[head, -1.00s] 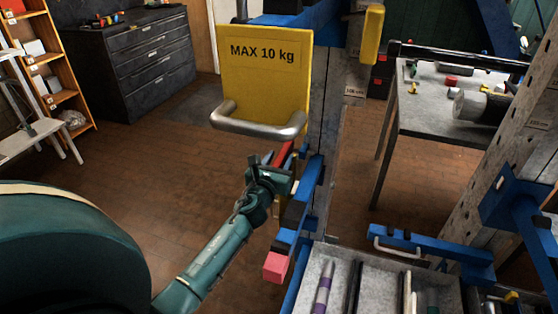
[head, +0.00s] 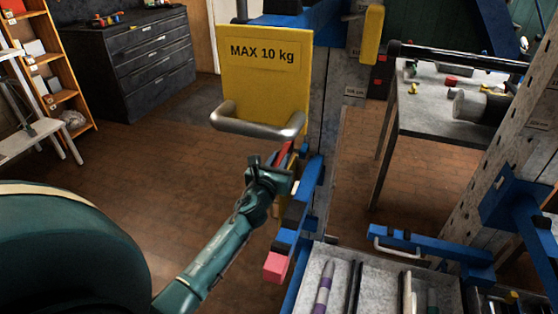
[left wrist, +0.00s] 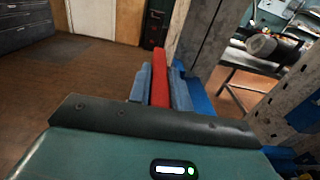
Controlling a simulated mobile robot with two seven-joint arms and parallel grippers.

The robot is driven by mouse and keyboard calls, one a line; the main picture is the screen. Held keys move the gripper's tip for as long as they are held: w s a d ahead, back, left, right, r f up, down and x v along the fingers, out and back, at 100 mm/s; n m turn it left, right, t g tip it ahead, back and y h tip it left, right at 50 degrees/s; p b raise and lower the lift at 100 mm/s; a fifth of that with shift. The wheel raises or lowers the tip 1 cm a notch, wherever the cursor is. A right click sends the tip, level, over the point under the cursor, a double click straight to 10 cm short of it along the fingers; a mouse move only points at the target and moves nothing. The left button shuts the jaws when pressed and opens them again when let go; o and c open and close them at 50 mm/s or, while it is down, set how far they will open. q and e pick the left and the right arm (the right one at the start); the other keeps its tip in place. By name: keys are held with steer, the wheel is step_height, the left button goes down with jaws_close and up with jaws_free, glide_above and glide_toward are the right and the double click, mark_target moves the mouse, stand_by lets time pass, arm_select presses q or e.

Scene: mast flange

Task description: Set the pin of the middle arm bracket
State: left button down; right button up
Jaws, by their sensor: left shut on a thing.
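A blue bracket arm (head: 306,188) with black bands and a pink end block (head: 276,266) runs just right of and below the gripper. My right gripper is not in view.
A grey metal handle (head: 258,122) sticks out just above the gripper. A tray (head: 448,287) with pens is at lower right, near another blue arm (head: 430,248). A workbench (head: 425,119) stands behind. The floor left of the gripper is clear.

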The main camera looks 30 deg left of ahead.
arm_select(q)
steer(key=shift+w+d, duration=0.25)
steer(key=shift+d, duration=1.05)
steer(key=c, duration=1.3)
jaws_free()
steer(key=shift+s, duration=0.1)
steer(key=v, duration=1.3)
steer(key=shift+f, duration=0.1)
